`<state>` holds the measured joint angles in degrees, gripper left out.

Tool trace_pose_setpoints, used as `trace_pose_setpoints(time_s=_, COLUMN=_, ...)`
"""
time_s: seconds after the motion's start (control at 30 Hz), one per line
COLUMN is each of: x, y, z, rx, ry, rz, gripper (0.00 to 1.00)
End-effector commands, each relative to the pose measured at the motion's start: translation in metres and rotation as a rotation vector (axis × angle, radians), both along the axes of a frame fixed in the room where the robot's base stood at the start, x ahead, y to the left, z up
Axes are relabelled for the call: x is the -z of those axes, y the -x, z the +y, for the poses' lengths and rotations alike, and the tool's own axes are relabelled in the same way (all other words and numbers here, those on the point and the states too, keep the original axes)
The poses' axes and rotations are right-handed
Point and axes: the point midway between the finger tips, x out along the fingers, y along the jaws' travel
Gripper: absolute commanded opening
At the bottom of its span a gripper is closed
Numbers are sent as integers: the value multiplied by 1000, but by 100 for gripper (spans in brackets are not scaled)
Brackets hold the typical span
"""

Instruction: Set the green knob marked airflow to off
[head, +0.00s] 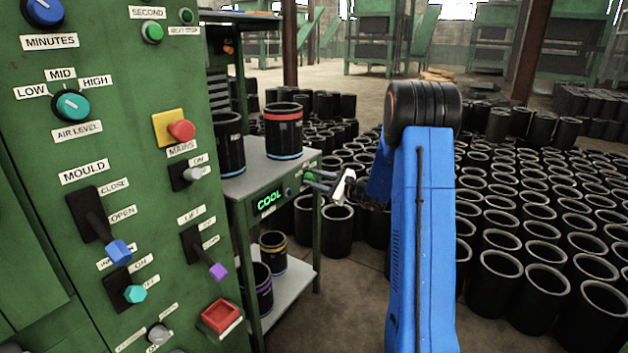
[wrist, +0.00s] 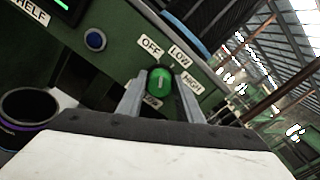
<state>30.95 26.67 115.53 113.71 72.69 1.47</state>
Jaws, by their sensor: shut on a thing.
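The green knob (wrist: 160,82) is on the front of the green shelf unit, with labels reading OFF (wrist: 151,46), LOW (wrist: 180,55) and HIGH (wrist: 191,84) around it. A pale mark shows on its face, but I cannot tell for sure which label it points at. A lower label (wrist: 151,102) is partly hidden by the knob and a finger. My gripper (wrist: 158,92) has one finger on each side of the knob and is shut on it. In the head view my gripper (head: 318,181) reaches the shelf front from the right, and the knob is barely visible there.
A blue button (wrist: 95,40) and a lit COOL display (head: 270,200) are left of the knob. Black sleeves, one red-banded (head: 284,130), stand on the shelf above. A control panel (head: 75,230) with levers stands at the left. Many sleeves (head: 510,220) crowd the right floor.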

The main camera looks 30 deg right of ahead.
Motion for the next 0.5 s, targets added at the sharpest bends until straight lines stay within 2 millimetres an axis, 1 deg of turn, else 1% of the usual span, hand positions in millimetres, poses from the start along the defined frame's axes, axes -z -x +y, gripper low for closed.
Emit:
trace_pose_setpoints(time_s=0.2, x=1, y=1, z=0, rx=0, ry=112, rz=-64, gripper=10)
trace_pose_setpoints(time_s=0.5, x=1, y=1, z=1, rx=0, ry=190, rz=-109, gripper=10)
